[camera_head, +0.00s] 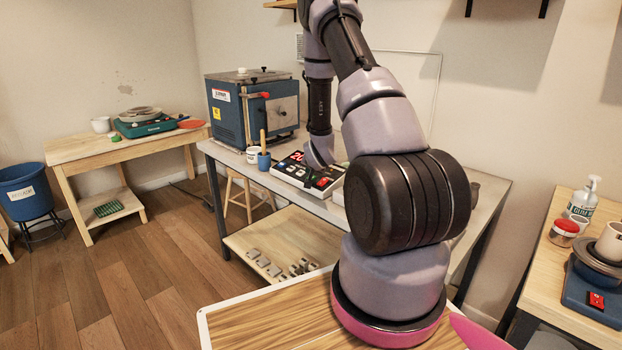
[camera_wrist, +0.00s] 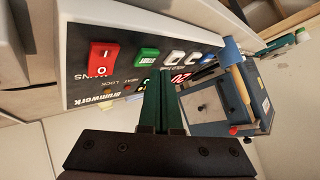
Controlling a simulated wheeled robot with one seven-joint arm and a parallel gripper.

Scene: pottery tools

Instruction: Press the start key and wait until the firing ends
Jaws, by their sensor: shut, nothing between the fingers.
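The kiln controller (camera_head: 312,178) lies on the grey workbench, with a dark panel and a lit red display, partly hidden by my arm. In the wrist view its panel (camera_wrist: 90,115) shows a red rocker switch (camera_wrist: 104,62), a green start key (camera_wrist: 147,61) and several pale keys. The red display (camera_wrist: 180,76) is partly covered by my fingers; its digits look like 20. My gripper (camera_wrist: 160,84) is shut and empty, its fingertips in front of the panel near the green key. Contact cannot be told. The blue kiln (camera_head: 252,108) stands behind with its door shut; it also shows in the wrist view (camera_wrist: 215,108).
A white cup (camera_head: 253,154) and a blue cup (camera_head: 264,161) with a tool stand left of the controller. A stool (camera_head: 240,190) is under the bench. A wooden table (camera_head: 130,145) stands left, another (camera_head: 545,265) right.

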